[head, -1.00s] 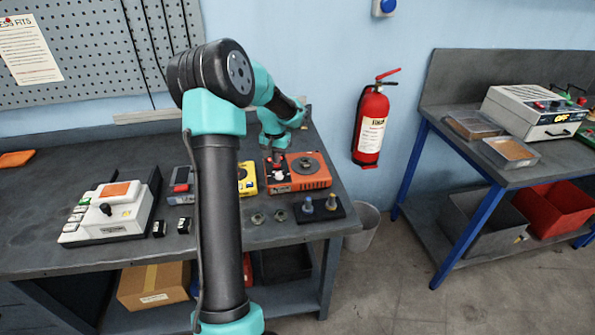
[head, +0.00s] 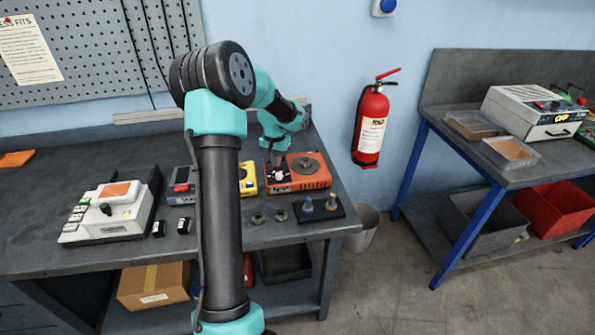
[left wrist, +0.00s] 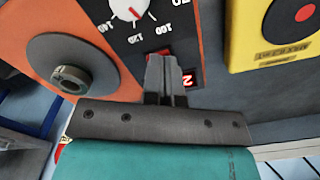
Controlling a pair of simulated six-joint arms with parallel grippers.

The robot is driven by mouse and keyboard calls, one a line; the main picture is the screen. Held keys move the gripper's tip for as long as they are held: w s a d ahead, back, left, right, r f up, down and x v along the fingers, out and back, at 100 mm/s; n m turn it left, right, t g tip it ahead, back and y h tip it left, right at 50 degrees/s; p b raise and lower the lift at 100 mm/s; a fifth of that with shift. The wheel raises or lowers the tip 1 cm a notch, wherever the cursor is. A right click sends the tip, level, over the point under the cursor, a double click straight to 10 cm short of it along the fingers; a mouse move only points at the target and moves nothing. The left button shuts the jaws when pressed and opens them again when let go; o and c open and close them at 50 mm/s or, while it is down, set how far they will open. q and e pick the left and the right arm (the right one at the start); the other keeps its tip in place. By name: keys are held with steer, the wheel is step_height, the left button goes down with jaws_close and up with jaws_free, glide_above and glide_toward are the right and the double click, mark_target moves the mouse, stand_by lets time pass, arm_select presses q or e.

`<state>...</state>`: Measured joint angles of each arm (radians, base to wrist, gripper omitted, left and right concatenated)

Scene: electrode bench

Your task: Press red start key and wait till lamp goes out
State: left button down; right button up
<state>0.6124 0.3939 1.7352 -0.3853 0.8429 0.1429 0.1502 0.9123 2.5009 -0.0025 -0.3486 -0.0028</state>
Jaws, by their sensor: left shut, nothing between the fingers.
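The orange device (head: 310,181) stands at the right end of the bench. It has a black panel with a white dial (left wrist: 128,8) and a round grey hub (left wrist: 72,77). My left gripper (head: 277,160) is over the panel side of this device, pointing down. In the left wrist view its shut, empty fingers (left wrist: 160,60) reach over the panel below the dial. A small red key or window with a white mark (left wrist: 190,78) shows right beside the fingers. Another red patch is mostly hidden behind the fingertips. I cannot tell whether they touch it, or whether a lamp is lit.
A yellow device (head: 247,178) stands close to the left of the orange one. A black block with two posts (head: 320,211) lies in front of it. A white device (head: 108,218) stands farther left. A fire extinguisher (head: 371,128) hangs on the wall.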

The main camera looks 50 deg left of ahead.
arm_select(q)
steer(key=shift+r, duration=3)
